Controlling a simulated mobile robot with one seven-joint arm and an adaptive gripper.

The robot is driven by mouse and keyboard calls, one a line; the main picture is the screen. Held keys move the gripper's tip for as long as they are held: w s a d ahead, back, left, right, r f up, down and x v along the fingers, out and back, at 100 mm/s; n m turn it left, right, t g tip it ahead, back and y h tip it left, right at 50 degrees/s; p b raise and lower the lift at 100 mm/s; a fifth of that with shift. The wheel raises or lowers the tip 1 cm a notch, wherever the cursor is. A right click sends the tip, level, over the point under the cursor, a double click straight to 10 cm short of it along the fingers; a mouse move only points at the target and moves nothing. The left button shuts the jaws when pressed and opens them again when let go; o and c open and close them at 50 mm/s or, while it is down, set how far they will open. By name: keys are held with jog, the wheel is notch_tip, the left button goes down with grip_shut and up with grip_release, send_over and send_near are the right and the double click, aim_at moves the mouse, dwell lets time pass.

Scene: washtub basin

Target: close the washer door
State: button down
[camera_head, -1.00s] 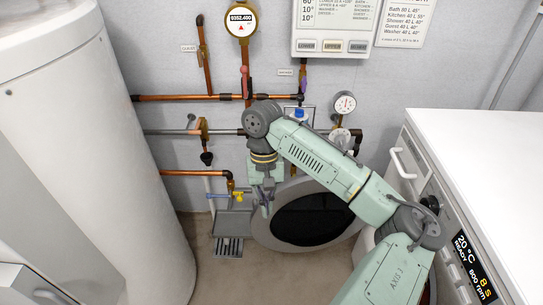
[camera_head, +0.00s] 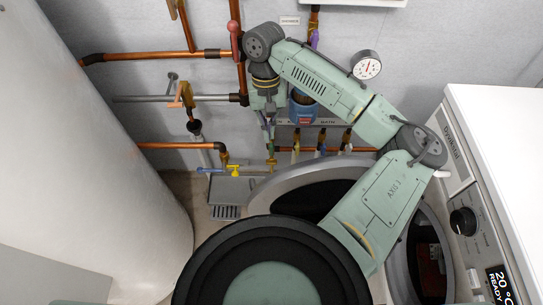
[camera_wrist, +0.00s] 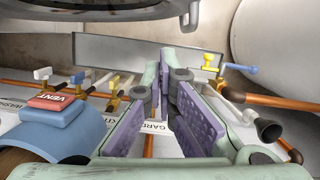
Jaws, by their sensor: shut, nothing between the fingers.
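The washer (camera_head: 497,130) stands at the right, with its dark round opening (camera_head: 428,262) uncovered in its front. Its door (camera_head: 283,182), a grey ring around dark glass, stands swung open, away from the opening. My forearm and body hide part of it. My gripper (camera_head: 270,133) points down beyond the door, near the wall pipes. In the wrist view my gripper (camera_wrist: 163,72) has its purple-padded fingers close together, empty. The door's rim (camera_wrist: 110,12) crosses the top of that view, with a small metal hook (camera_wrist: 190,17) beside it. I see no contact between fingers and door.
Copper pipes (camera_head: 150,55) and a gauge (camera_head: 367,65) line the back wall. A blue cylinder (camera_head: 302,108) and several valves sit close by my gripper. A large white tank (camera_head: 90,160) fills the left side.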

jog(key=s+f+p, duration=0.2)
jog(key=s+f, duration=0.3)
jog(key=f, duration=0.2)
jog(key=shift+s+d, duration=0.35)
jog(key=shift+d, duration=0.05)
jog(key=shift+s, duration=0.1)
